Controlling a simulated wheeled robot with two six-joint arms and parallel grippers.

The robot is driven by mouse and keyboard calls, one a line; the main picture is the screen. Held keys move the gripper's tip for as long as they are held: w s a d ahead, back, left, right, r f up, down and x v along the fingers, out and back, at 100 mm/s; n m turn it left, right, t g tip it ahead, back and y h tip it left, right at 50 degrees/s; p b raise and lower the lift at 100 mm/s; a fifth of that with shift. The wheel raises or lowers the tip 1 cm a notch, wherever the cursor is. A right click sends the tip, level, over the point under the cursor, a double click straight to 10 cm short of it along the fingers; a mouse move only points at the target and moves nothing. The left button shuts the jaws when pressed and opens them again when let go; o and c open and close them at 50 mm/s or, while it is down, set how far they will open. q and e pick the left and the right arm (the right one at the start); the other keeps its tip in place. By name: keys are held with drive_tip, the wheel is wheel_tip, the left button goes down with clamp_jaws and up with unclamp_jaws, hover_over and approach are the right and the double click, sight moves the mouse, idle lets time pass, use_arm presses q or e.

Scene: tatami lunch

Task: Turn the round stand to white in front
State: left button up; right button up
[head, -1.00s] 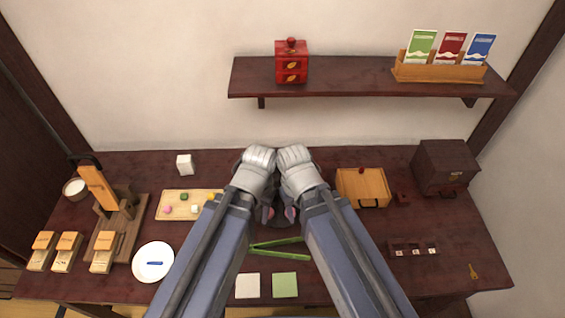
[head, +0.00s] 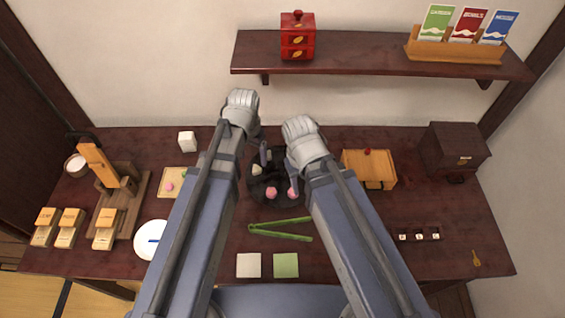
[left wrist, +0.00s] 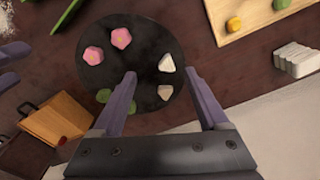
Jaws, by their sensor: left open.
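The round stand (head: 262,201) is a dark disc at the middle of the table. Two pink sweets (head: 271,193) lie on its front side and a white sweet (head: 258,169) on its left side. The left wrist view shows the stand (left wrist: 140,35) with two pink, two white (left wrist: 166,63) and green sweets (left wrist: 103,96), the green partly behind a finger. My left gripper (left wrist: 161,74) is open over the stand's back-left part, white sweets showing between its fingers; contact is unclear. My right gripper (head: 292,168) is over the stand's right side; its jaw opening is unclear.
Green tongs (head: 280,228) and white and green squares (head: 286,265) lie in front of the stand. A sweets tray (head: 172,177) is to the left, a wooden box (head: 368,168) to the right. A shelf (head: 370,66) hangs behind.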

sight(282, 164)
use_arm(q)
drive_tip(key=w+d+m, duration=0.1)
drive_tip(key=d, duration=0.2)
drive_tip(key=d+m, duration=0.2)
drive_tip(key=d, duration=0.1)
drive_tip(key=w+d+m, duration=0.1)
drive_tip(key=d, duration=0.2)
drive_tip(key=shift+w, duration=0.35)
wheel_tip(282, 164, down, 8)
drive_tip(key=b, duration=0.8)
use_arm(e)
wheel_tip(282, 164, down, 8)
drive_tip(key=shift+r, duration=0.1)
use_arm(q)
drive_tip(key=shift+r, duration=0.1)
clamp_jaws()
